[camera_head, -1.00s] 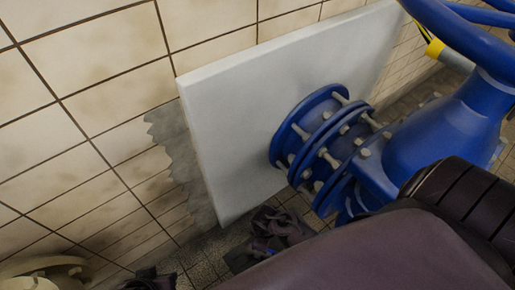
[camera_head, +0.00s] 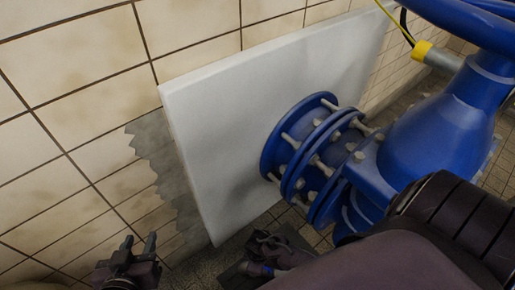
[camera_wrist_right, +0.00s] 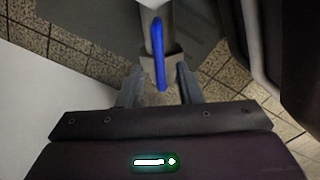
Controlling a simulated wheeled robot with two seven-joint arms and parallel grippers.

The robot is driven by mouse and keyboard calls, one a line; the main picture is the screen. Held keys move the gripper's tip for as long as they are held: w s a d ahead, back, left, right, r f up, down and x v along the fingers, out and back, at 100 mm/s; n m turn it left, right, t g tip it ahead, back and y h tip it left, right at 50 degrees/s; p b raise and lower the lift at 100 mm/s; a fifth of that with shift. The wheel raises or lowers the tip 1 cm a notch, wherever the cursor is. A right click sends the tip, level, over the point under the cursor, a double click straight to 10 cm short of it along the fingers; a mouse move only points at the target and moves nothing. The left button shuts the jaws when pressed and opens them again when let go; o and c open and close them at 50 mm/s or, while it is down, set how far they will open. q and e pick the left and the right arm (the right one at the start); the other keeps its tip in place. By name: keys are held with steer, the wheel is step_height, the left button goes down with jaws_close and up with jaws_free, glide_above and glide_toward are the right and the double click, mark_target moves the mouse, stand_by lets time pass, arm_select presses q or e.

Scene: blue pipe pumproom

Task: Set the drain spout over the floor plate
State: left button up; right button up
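The drain spout (camera_wrist_right: 160,76) is a grey-brown piece with a blue lever (camera_wrist_right: 158,40), seen between my right gripper's fingers in the right wrist view. A dark grey floor plate (camera_wrist_right: 200,32) lies on the tiles beyond the spout. My left gripper (camera_head: 139,246) is open and empty at the lower left, before the wall.
A large blue flanged pipe and valve (camera_head: 330,150) stand close to the right arm, against a white slab (camera_head: 230,120) on the tiled wall (camera_head: 70,110). A yellow-collared grey cylinder (camera_head: 432,55) is at the upper right. Bare floor tiles (camera_wrist_right: 90,50) show around the plate.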

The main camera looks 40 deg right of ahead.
jaws_close()
stand_by(0.3)
steer(key=shift+s, duration=0.1)
